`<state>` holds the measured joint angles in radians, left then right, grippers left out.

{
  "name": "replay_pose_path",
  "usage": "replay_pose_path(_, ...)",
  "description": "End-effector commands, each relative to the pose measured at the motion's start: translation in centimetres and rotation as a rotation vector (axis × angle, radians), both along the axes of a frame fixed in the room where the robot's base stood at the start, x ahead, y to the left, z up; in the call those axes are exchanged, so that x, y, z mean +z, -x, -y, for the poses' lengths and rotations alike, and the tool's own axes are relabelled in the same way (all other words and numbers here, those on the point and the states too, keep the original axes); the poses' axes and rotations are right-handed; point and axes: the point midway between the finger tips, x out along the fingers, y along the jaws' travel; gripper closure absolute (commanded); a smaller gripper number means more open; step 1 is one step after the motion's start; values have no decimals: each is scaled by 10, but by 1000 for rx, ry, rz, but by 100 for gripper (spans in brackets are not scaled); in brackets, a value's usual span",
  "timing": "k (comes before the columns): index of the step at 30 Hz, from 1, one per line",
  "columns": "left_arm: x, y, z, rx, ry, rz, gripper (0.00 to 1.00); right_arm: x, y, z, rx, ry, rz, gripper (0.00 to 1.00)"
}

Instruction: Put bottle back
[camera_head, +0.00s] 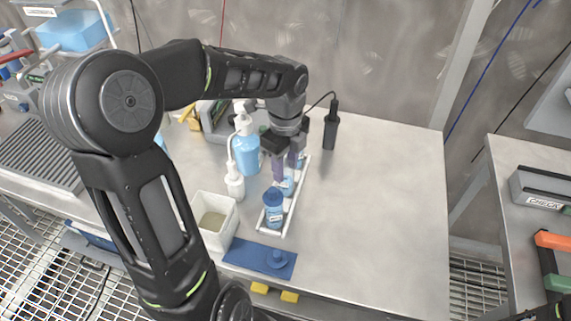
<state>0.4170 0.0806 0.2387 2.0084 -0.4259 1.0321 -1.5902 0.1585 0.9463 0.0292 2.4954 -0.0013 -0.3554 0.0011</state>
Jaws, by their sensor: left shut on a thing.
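My left gripper (288,178) reaches down from above over a narrow white rack (295,214) on the steel table. It is shut on a bottle (286,186) that stands at the middle of the rack; the fingers partly hide it. Whether this bottle touches the rack floor I cannot tell. A blue-capped bottle (273,214) with a label stands in the near end of the rack. Something blue, perhaps another bottle, shows behind the fingers at the rack's far end. My right gripper is not in view.
Left of the rack stand a blue pump bottle (246,150), a white wash bottle (234,184) and a white open bin (213,222). A blue mat (258,259) with a blue round piece lies in front. A black device (331,128) stands behind. The table's right side is clear.

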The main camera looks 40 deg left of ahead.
Motion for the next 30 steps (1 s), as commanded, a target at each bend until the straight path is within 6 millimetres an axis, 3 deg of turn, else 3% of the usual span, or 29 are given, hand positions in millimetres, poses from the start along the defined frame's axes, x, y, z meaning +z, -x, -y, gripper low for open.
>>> replay_pose_path(10, -4, 0, 0, -1, 0, 0, 100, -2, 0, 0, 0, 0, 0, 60)
replay_pose_path(11, -4, 0, 0, 0, 0, 0, 61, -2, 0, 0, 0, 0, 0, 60)
replay_pose_path(18, -3, 0, 0, 0, 0, 0, 42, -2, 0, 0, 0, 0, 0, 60)
replay_pose_path(30, 3, -1, 0, 0, -1, 2, 40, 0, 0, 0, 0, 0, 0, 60)
